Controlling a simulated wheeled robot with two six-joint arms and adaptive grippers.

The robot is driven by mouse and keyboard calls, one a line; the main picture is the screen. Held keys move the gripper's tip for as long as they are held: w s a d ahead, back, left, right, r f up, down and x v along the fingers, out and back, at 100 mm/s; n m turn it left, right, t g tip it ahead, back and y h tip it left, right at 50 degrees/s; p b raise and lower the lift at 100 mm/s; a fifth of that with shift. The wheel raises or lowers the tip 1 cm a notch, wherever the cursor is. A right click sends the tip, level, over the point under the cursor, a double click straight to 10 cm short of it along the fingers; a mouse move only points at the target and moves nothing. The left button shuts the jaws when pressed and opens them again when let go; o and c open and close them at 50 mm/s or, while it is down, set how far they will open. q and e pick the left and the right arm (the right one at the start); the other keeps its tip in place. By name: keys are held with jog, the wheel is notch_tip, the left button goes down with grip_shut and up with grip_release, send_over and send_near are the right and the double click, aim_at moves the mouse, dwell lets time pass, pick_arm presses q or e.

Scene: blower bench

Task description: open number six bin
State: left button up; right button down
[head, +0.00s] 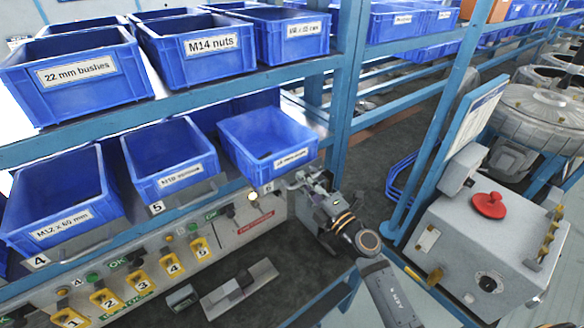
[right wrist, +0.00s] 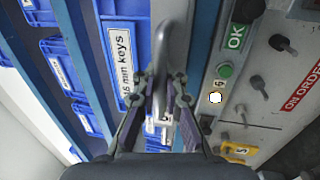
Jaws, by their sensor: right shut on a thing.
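The number six bin (head: 262,135) is a blue open-topped bin at the right end of the lower shelf row. Its front label reads "16 mm keys" in the right wrist view (right wrist: 123,62), and a "6" tag (head: 267,187) sits below it. My right gripper (head: 306,184) is at the bin's lower front right corner. In the right wrist view my right gripper (right wrist: 163,98) is shut on a grey bar handle (right wrist: 162,55) in front of the bin. The gripper hides part of the handle. My left gripper is out of view.
Blue bins five (head: 168,158) and four (head: 62,200) stand to the left. Below runs a grey panel with yellow numbered switches (head: 138,282) and a lit lamp (head: 253,196).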

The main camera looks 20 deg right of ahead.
jog(key=shift+r+b+v, duration=0.15)
jog(key=shift+b+v, duration=0.25)
jog(key=shift+v, duration=0.9)
jog(key=shift+r+b+v, duration=0.15)
jog(key=shift+b+v, duration=0.25)
jog(key=shift+v, duration=0.95)
jog(key=c, duration=1.4)
grip_release()
jog(key=shift+c, duration=0.2)
jog(key=shift+r, duration=0.1)
